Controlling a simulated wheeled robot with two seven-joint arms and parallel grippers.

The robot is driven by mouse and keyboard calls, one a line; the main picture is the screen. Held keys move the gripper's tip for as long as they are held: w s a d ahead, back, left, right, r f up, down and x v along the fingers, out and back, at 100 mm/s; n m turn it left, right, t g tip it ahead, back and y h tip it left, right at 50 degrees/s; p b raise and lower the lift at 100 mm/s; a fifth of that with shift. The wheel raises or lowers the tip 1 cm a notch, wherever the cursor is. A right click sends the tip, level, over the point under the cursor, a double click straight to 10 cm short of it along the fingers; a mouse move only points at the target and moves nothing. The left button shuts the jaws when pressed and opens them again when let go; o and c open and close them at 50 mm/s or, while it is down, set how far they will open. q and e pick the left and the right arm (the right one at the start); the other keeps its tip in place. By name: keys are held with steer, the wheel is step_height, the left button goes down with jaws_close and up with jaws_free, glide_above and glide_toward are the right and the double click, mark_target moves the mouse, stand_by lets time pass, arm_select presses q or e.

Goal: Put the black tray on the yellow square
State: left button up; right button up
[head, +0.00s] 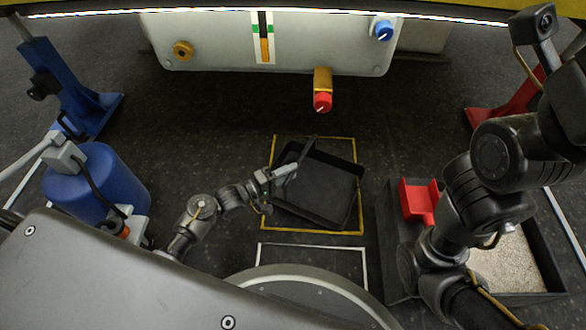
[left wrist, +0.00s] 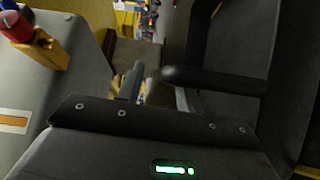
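The black tray (head: 325,190) lies inside the yellow square outline (head: 345,138) on the floor. It is turned a little against the square, and its lower edge is close to the front line. My left gripper (head: 287,173) is at the tray's left side, near its upper-left corner. In the left wrist view its two fingers (left wrist: 158,96) stand apart with a gap between them.
A white outlined rectangle (head: 312,246) lies in front of the yellow square. A dark crate (head: 545,255) with light granular contents and a red piece (head: 419,200) is at right. A grey panel box with a red knob (head: 322,102) overhangs behind. A blue drum (head: 95,187) stands left.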

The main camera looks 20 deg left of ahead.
arm_select(q)
steer(key=p+v, duration=0.4)
steer(key=v, duration=0.6)
